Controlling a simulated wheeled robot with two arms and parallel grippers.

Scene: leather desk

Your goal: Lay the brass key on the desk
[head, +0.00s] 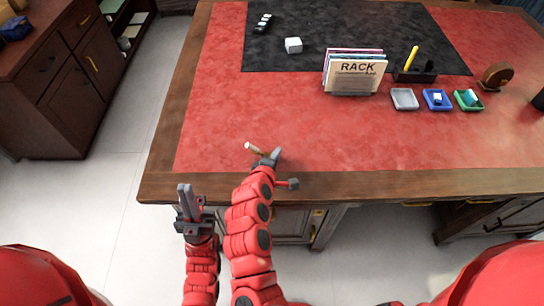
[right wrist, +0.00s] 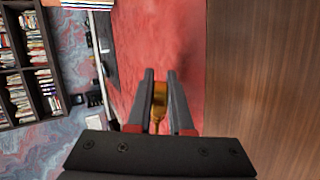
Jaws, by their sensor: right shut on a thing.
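The brass key (right wrist: 159,100) is a gold-coloured piece between the fingers of my right gripper (right wrist: 160,80) in the right wrist view. In the head view the key (head: 254,148) sticks out to the left of my right gripper (head: 273,156), over the red leather near the desk's front edge. My right gripper is shut on it. I cannot tell whether the key touches the leather. The desk (head: 215,120) has a red top with a wooden border. My left gripper (head: 187,192) is in front of the desk's edge, empty, with its fingers together.
A rack with papers (head: 353,75), a pen holder (head: 414,72) and small grey (head: 404,98), blue (head: 437,99) and green (head: 467,99) trays stand further back. The red leather left of the rack is clear.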

